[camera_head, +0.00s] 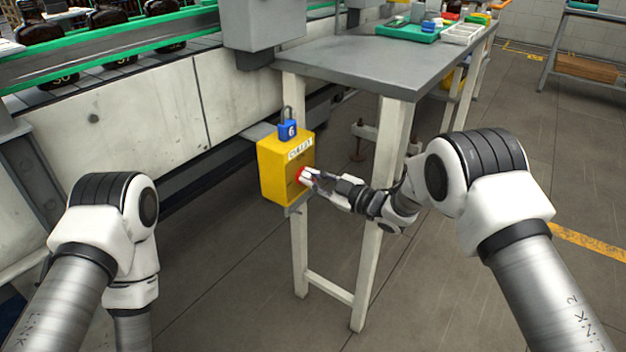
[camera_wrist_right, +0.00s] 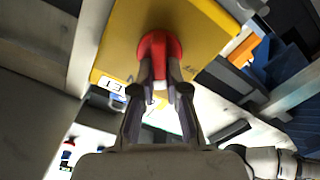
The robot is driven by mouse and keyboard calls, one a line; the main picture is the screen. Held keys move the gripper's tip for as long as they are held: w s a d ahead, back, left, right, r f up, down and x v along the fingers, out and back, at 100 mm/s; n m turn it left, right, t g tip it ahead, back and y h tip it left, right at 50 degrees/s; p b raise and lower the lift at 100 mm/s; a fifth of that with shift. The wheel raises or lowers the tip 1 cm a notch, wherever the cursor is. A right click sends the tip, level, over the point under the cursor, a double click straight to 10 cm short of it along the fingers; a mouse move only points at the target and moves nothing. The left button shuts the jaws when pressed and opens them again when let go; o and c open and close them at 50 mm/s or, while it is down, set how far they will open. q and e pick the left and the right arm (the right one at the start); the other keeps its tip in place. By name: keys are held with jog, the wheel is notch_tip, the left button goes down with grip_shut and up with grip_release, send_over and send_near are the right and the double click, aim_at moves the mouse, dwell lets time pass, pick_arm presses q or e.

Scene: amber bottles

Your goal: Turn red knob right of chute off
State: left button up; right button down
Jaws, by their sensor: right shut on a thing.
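The red knob (camera_head: 302,175) is on the front of a yellow box (camera_head: 272,172) beside the grey table's leg. My right gripper (camera_head: 309,177) is at the knob, with its fingers shut on it. In the right wrist view the red knob (camera_wrist_right: 158,50) sits between the fingertips of the right gripper (camera_wrist_right: 159,78), against the yellow box (camera_wrist_right: 205,25). The fingers partly hide the knob, and its turned position is hard to tell. My left arm shows at the left, but its gripper is out of view.
A blue padlock (camera_head: 288,130) hangs on top of the yellow box. The grey table (camera_head: 385,62) holds trays, including a green tray (camera_head: 408,33). A conveyor with a green rail (camera_head: 120,47) carries dark bottles at the upper left.

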dwell(0.4)
jog(key=c, duration=1.2)
grip_release()
jog(key=v, duration=1.2)
jog(key=shift+o, duration=0.4)
